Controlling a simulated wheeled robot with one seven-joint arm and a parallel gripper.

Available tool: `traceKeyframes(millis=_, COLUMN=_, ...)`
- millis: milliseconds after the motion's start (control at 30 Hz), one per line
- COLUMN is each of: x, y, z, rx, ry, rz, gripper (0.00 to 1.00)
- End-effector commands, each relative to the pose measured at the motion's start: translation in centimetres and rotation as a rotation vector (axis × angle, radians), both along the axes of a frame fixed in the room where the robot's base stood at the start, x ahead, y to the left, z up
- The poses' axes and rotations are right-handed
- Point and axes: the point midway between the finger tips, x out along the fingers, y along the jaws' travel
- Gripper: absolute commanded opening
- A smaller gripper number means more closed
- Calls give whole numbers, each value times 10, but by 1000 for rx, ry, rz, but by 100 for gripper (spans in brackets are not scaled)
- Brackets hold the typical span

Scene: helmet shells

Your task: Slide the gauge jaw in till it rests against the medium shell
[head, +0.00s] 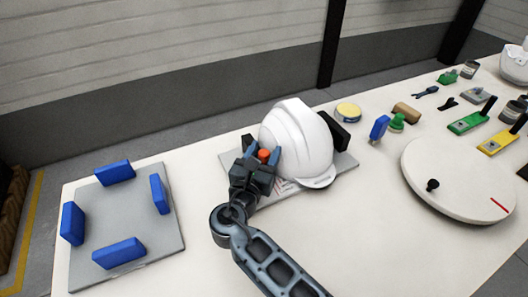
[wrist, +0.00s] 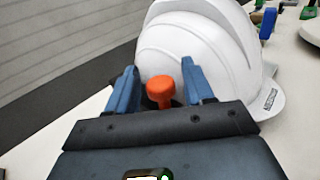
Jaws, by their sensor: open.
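The white helmet shell (head: 296,140) stands on a grey gauge plate (head: 342,166) with printed lines. A black fixed jaw (head: 339,132) stands at its right. The sliding jaw's orange knob (head: 263,155) shows at the shell's left side; it also shows in the wrist view (wrist: 159,91). Black parts of the jaw show behind my fingers, mostly hidden. My gripper (wrist: 160,85) is open, with one blue finger on each side of the knob. I cannot tell whether the jaw touches the shell.
A grey plate with blue blocks (head: 119,252) lies at the left. A white turntable (head: 455,185) with a black knob is at the right. A yellow-topped tin (head: 348,112) stands behind the gauge. Several small tools and another white shell (head: 514,64) are farther right. The table's front middle is clear.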

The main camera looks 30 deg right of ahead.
Motion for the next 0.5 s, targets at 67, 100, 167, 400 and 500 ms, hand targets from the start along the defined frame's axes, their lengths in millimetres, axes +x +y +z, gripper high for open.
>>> traceKeyframes(millis=67, x=0, y=0, z=0, rx=0, ry=0, rz=0, gripper=49)
traceKeyframes(millis=100, x=0, y=0, z=0, rx=0, ry=0, rz=0, gripper=45)
traceKeyframes(millis=167, x=0, y=0, z=0, rx=0, ry=0, rz=0, gripper=40)
traceKeyframes(millis=400, x=0, y=0, z=0, rx=0, ry=0, rz=0, gripper=16)
traceKeyframes(millis=500, x=0, y=0, z=0, rx=0, ry=0, rz=0, gripper=7)
